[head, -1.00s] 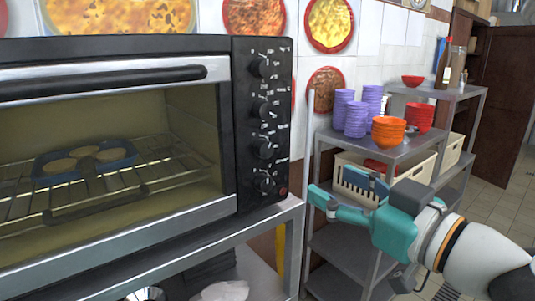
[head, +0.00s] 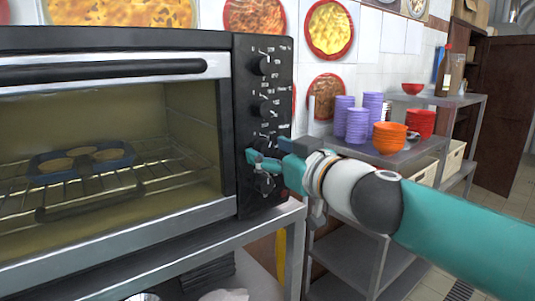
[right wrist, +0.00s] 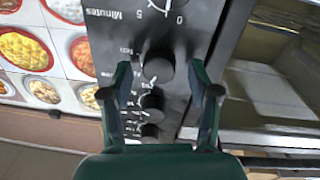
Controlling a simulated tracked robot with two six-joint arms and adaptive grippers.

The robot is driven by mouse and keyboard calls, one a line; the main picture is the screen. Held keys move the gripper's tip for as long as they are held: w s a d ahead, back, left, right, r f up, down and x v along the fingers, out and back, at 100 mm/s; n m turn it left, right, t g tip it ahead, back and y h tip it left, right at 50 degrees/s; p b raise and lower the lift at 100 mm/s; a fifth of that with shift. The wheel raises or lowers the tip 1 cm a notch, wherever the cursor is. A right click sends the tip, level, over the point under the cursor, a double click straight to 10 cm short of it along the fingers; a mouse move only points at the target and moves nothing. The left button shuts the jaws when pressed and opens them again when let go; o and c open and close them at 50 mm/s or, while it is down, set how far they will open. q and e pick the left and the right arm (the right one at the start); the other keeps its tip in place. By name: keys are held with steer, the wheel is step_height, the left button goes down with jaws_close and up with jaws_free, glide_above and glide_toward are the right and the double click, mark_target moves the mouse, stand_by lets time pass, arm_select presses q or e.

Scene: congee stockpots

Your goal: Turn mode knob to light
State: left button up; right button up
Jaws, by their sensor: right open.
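The toaster oven (head: 120,150) has a black panel with a column of knobs on its right side. My right gripper (head: 266,160) is open at the lower half of this panel. In the right wrist view, which looks at the panel upside down, its fingers (right wrist: 160,70) lie on either side of a black knob (right wrist: 158,67), the one just above the timer knob (right wrist: 160,30) on the panel. I cannot tell whether the fingers touch it. Small labels beside it are too blurred to read surely, so I cannot confirm which knob is the mode knob. My left gripper is not in view.
Two upper knobs (head: 263,66) are clear of the gripper. A blue muffin tray (head: 82,160) sits on the rack behind the oven's closed door. A metal shelf (head: 345,146) with purple cups (head: 357,125) and orange bowls (head: 389,137) stands right of the oven, behind my right arm.

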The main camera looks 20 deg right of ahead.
steer(key=shift+w, duration=0.1)
steer(key=shift+c, duration=0.3)
steer(key=c, duration=1.1)
steer(key=shift+m+p, duration=0.4)
steer(key=shift+m, duration=2.1)
steer(key=o, duration=1.2)
steer(key=shift+c, duration=0.2)
steer(key=shift+s+d, duration=0.2)
steer(key=shift+s, duration=0.2)
steer(key=v, duration=1.1)
